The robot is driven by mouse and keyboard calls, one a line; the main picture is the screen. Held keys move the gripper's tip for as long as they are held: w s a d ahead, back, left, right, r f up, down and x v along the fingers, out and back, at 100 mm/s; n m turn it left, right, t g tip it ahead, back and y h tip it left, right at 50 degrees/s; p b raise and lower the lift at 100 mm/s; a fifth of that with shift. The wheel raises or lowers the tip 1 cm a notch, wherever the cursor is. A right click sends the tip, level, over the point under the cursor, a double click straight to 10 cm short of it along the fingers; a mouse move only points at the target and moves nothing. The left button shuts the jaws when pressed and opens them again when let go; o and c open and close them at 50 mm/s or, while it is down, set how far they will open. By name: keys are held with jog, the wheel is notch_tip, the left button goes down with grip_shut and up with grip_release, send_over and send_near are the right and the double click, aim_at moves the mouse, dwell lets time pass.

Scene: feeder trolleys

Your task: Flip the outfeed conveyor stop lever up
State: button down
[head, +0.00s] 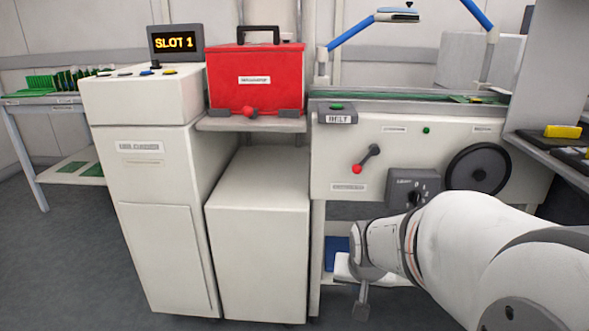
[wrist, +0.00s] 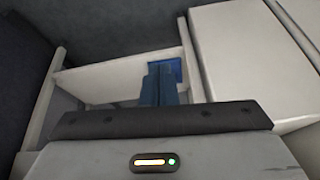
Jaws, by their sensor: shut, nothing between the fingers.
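The stop lever (head: 367,159) is on the front panel of the outfeed conveyor (head: 400,136). It is a dark arm with a red knob, pivoted at the upper right, with the knob hanging down and to the left. A label plate sits below it. My gripper (head: 361,306) is low in front of the conveyor, well below the lever and apart from it. In the wrist view my gripper (wrist: 160,75) has its blue-grey fingers together and empty, over a low shelf. The lever does not show in the wrist view.
A black handwheel (head: 479,169) and a dark rotary switch box (head: 412,189) are right of the lever. A BELT button box (head: 337,115) is above left. A red magazine box (head: 257,78) and a SLOT 1 display (head: 175,43) stand left. Space before the lever is clear.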

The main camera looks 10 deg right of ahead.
jog(key=w+d+r+m+t+h+p, duration=0.2)
jog(key=w+d+r+m+t, duration=0.15)
jog(key=w+d+m, duration=0.45)
jog(key=m+t+y+p, duration=0.3)
jog(key=m+t+y, duration=0.3)
jog(key=t, duration=0.5)
send_near(365, 159)
notch_tip(365, 159, down, 4)
jog(key=s+d, duration=0.2)
jog(key=shift+s+a+r, duration=0.1)
jog(key=shift+a+r, duration=0.05)
jog(key=shift+a, duration=0.05)
jog(key=w+b, duration=0.1)
jog(key=w, duration=0.2)
jog(key=w+a+b, duration=0.1)
jog(key=w, duration=0.2)
jog(key=w+b, duration=0.1)
jog(key=w, duration=0.3)
jog(key=shift+a+r, duration=0.3)
jog(key=shift+r, duration=0.1)
